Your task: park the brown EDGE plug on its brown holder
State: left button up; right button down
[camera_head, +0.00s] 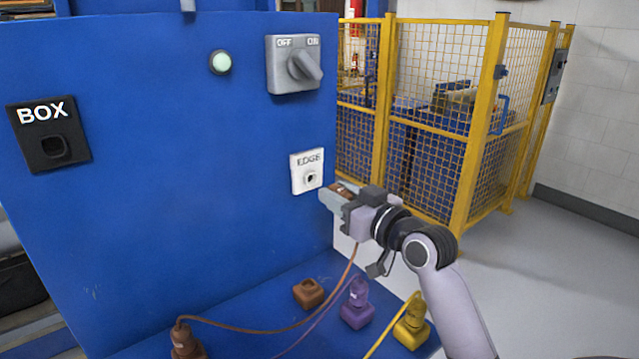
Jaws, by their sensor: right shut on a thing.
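The gripper is just right of and slightly below the white EDGE socket (306,171) on the blue panel, and the socket's hole looks empty. A brown cable (345,275) hangs from the gripper down to the blue shelf. The brown holder (309,293) stands empty on the shelf, below and left of the gripper. Much of the plug is hidden by the fingers. My left gripper is not in view.
A purple plug (357,293) and a yellow plug (414,312) stand in their holders, right of the brown holder. A brown cable base (186,342) is at lower left. A black BOX socket (48,134) and an OFF/ON switch (294,64) are on the panel.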

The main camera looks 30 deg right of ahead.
jog(key=shift+s, duration=0.15)
jog(key=w+a+n+g+y, duration=0.1)
jog(key=a+g, duration=0.1)
jog(key=a, duration=0.2)
jog(key=w+a+f+n+g+y, duration=0.1)
jog(key=w+a+n+y, duration=0.1)
jog(key=a, duration=0.3)
jog(key=w+a+f+n+g+y, duration=0.1)
jog(key=a+g+y, duration=0.1)
jog(key=a, duration=0.2)
jog(key=shift+w+a+f+n+g, duration=0.2)
jog(key=shift+w+a+n+g, duration=0.1)
jog(key=shift+a+n, duration=0.1)
jog(key=a+f+n+g, duration=0.3)
jog(key=a+f+g, duration=0.1)
jog(key=a+g, duration=0.25)
jog(key=s+d+n+g+h, duration=0.1)
jog(key=s+d+g+h, duration=0.15)
jog(key=d, duration=0.45)
jog(key=s+d+g+h, duration=0.2)
jog(key=d+g+h, duration=0.15)
jog(key=d, duration=0.25)
jog(key=shift+d+f, duration=0.1)
jog(key=shift+f, duration=3.55)
jog(key=shift+p, duration=0.75)
